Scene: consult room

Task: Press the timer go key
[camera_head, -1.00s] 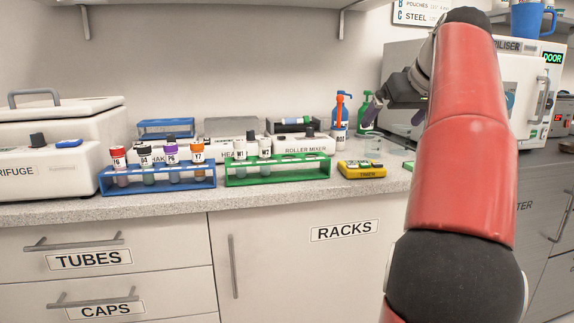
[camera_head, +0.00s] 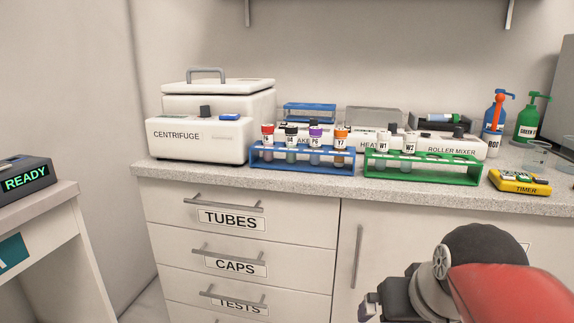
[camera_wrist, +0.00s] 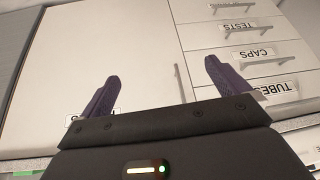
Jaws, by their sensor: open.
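The timer (camera_head: 520,182) is a small yellow box labelled TIMER on the counter's right part, in the head view. It has a display and small keys on top, too small to tell apart. My gripper (camera_wrist: 160,90) shows in the wrist view with its two purple fingers spread apart, open and empty. The wrist view faces the cabinet front upside down, with the timer out of sight. In the head view my arm is low at the bottom right, in front of the cabinet and below the counter top; the fingertips are hidden there.
A green rack (camera_head: 425,174) with tubes stands left of the timer, and a blue rack (camera_head: 303,166) beyond it. The roller mixer (camera_head: 452,147) is behind. A clear beaker (camera_head: 537,155) and pump bottles (camera_head: 527,122) stand behind the timer. The counter's front edge (camera_head: 460,202) lies above my arm.

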